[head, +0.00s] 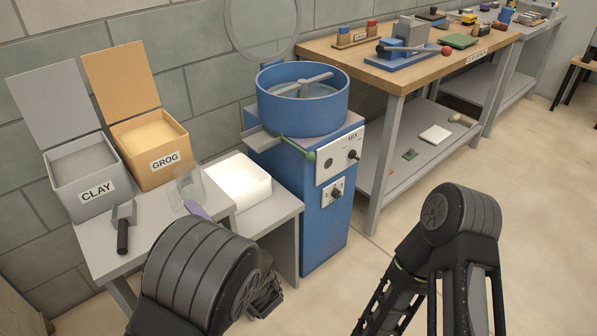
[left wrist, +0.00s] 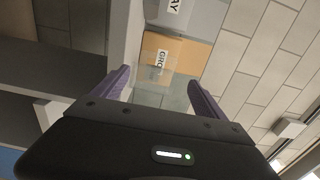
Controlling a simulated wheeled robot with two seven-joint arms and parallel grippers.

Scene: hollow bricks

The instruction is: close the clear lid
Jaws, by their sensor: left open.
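The clear lid (head: 262,57) is a see-through disc with a grey rim, standing upright behind the blue mixer drum (head: 303,113). Its top is cut off by the frame. The drum is open, with a grey paddle inside. My left gripper (left wrist: 158,78) is open, its purple fingers spread and nothing held between them. In the head view, a purple fingertip shows by the low table, left of the mixer and well away from the lid; my arm hides the rest. My right arm is at the lower right, but its gripper is not visible.
A clear container (head: 187,188) stands near my left fingertip. The CLAY box (head: 83,178) and GROG box (head: 150,148) have raised lids. A wooden workbench (head: 385,75) stands right.

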